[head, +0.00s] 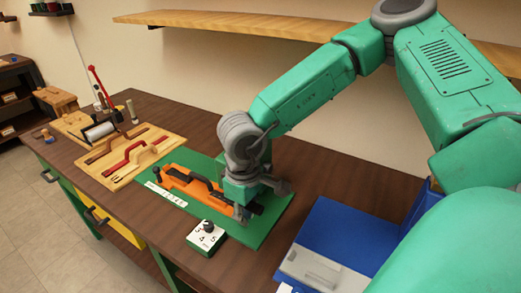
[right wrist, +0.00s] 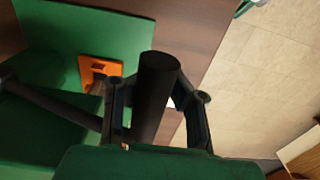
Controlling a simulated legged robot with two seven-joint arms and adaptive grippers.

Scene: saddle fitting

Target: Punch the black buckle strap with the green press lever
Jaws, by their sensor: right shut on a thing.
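An orange press base (head: 185,187) lies on a green mat (head: 262,228), with a dark bar or strap (head: 203,180) along it. My right gripper (head: 244,212) is over the base's right end, pointing down. In the right wrist view, my right gripper (right wrist: 158,112) is shut on a black cylindrical handle (right wrist: 158,85), which stands between its fingers. A part of the orange base (right wrist: 98,70) shows beside it. I cannot tell a green lever from my green arm, and whether the handle belongs to it is hidden. My left gripper is not in view.
A small dial box (head: 207,237) with numbers stands at the mat's front edge. Wooden boards (head: 118,180) with red-handled and brown tools lie to the left. A shelf (head: 230,22) runs along the wall.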

